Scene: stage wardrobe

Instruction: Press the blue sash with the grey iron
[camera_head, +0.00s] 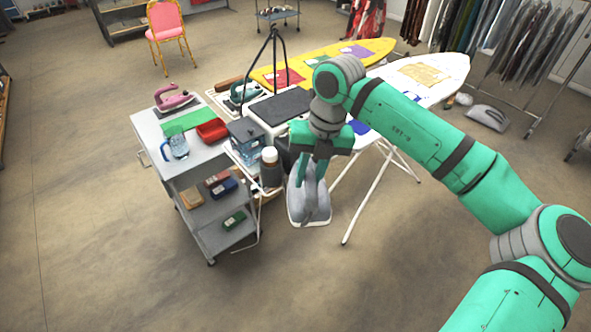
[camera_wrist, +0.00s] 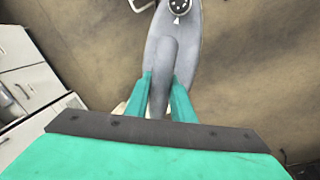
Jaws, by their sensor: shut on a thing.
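My gripper (camera_head: 311,172) is shut on the handle of the grey iron (camera_head: 309,203). The iron hangs in the air in front of the white ironing board (camera_head: 452,70), to the right of the trolley. In the wrist view, the grey iron (camera_wrist: 172,48) points away between the two teal fingers (camera_wrist: 164,88), with a round dial near the top edge. A blue cloth (camera_head: 358,127), likely the blue sash, lies on the near part of the white board. My arm and gripper partly hide that board and perhaps some of the cloth.
A grey trolley (camera_head: 150,127) at left holds a pink iron (camera_head: 176,98), a jug (camera_head: 177,147) and a red tray (camera_head: 212,130). A yellow board (camera_head: 375,46) with several cloths stands behind. A grey object (camera_head: 487,117) lies on the floor at right. The front floor is clear.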

